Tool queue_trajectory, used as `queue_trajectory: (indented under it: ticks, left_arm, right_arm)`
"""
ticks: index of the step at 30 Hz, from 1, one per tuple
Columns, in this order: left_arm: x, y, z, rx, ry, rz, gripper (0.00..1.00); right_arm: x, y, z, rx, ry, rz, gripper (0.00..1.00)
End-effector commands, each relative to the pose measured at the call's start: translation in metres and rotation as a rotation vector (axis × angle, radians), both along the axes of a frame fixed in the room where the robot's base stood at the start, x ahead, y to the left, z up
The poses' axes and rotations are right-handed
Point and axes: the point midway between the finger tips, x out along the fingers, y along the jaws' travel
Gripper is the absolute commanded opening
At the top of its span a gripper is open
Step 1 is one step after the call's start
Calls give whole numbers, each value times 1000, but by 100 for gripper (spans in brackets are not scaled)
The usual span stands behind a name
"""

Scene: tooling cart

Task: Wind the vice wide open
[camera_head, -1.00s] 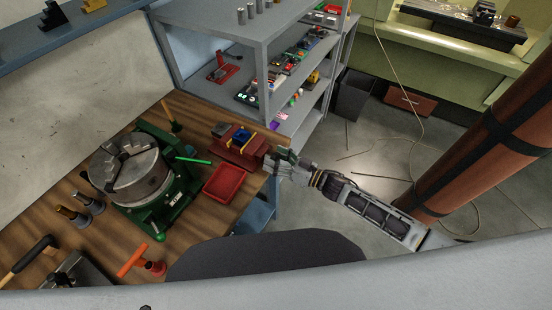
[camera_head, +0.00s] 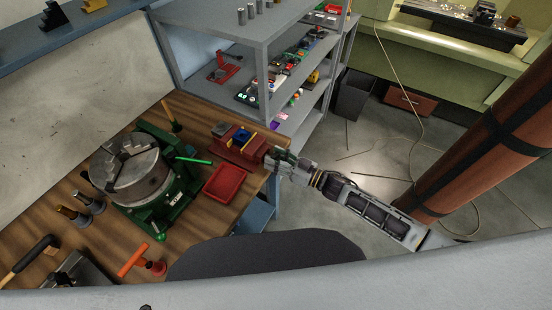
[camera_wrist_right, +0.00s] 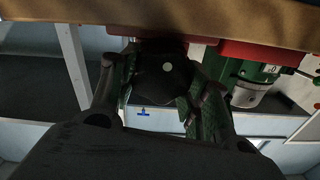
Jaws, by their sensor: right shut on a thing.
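My right gripper (camera_head: 271,161) is at the vice's outer end. In the right wrist view a dark round handle hub (camera_wrist_right: 165,75) with a pale dot sits between the two fingers, in front of a little of the red vice. My right gripper (camera_wrist_right: 163,92) is shut on this handle. The gap between the vice jaws is too small to judge. My left gripper is not in view.
A red tray (camera_head: 225,182) lies just in front of the vice. A green-based chuck (camera_head: 132,175) with a green handle stands to the left on the bench (camera_head: 210,208). A grey shelf unit (camera_head: 215,20) rises behind. Open floor lies to the right.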

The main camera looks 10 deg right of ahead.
Motion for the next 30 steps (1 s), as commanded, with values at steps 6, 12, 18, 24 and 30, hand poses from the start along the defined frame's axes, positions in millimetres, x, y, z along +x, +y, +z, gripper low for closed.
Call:
queue_trajectory:
  ticks: [6, 12, 18, 24, 30]
  left_arm:
    - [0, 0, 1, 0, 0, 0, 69]
    - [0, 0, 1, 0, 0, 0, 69]
    - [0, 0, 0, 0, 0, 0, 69]
    - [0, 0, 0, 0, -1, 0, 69]
    - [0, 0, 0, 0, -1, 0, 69]
  right_arm:
    - [-1, 0, 0, -79, -107, -1, 23]
    - [-2, 1, -1, -160, -218, -1, 23]
    - [-2, 1, -1, -230, -314, -1, 23]
    - [-2, 1, -1, -272, -373, -1, 23]
    - [-2, 1, -1, -288, -395, -1, 23]
